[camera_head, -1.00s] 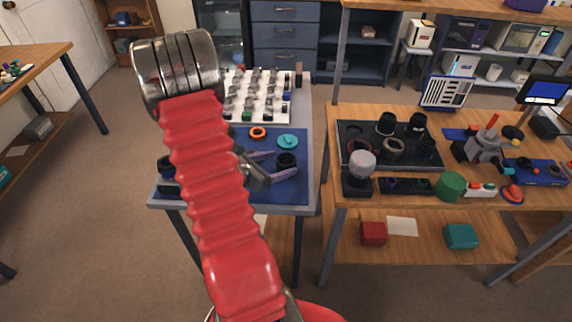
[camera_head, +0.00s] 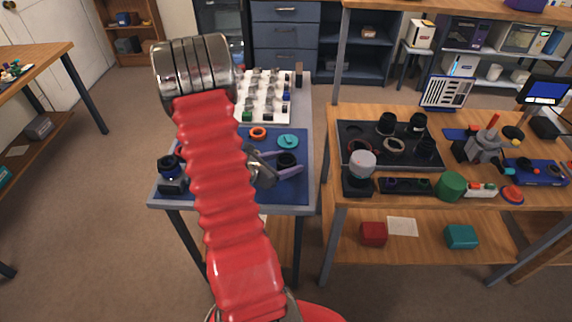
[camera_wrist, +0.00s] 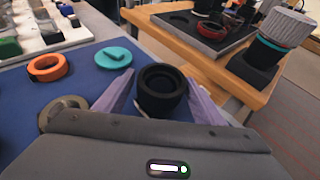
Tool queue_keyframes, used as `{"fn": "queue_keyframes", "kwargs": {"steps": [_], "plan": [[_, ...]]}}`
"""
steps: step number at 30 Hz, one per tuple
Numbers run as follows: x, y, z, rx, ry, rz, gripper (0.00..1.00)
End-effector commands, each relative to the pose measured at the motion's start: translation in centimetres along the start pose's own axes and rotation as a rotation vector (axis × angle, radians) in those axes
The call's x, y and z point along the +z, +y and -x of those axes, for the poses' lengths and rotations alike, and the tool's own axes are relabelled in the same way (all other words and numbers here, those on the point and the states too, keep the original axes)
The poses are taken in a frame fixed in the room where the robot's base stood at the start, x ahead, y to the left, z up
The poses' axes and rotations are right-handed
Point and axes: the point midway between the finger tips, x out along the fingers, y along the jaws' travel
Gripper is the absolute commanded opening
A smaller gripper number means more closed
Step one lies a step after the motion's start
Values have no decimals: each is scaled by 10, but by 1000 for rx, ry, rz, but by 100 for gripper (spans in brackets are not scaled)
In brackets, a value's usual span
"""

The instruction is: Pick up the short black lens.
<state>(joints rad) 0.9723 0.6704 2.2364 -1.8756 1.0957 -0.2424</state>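The short black lens (camera_head: 286,159) stands upright near the right edge of the blue mat. In the wrist view the lens (camera_wrist: 161,94) shows its dark open top. My gripper (camera_wrist: 160,80) has its two purple fingers apart, one on each side of the lens. The fingers look very close to its sides; I cannot tell whether they touch. In the head view my gripper (camera_head: 287,161) is low over the mat, and my red arm hides part of the mat behind it.
An orange ring (camera_wrist: 48,68) and a teal disc (camera_wrist: 113,58) lie beyond the lens. A white parts tray (camera_head: 263,113) is at the back. Another dark lens (camera_head: 168,165) stands at the mat's left. A wooden table (camera_head: 340,116) with a black tray is to the right.

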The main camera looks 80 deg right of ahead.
Motion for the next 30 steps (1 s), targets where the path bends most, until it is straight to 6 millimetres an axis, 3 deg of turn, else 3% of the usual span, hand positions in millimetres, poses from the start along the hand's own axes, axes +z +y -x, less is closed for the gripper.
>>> {"fn": "queue_keyframes", "kwargs": {"steps": [18,30], "plan": [[0,0,0,1,0,0,20],[6,0,2,1,-1,-1,20]]}}
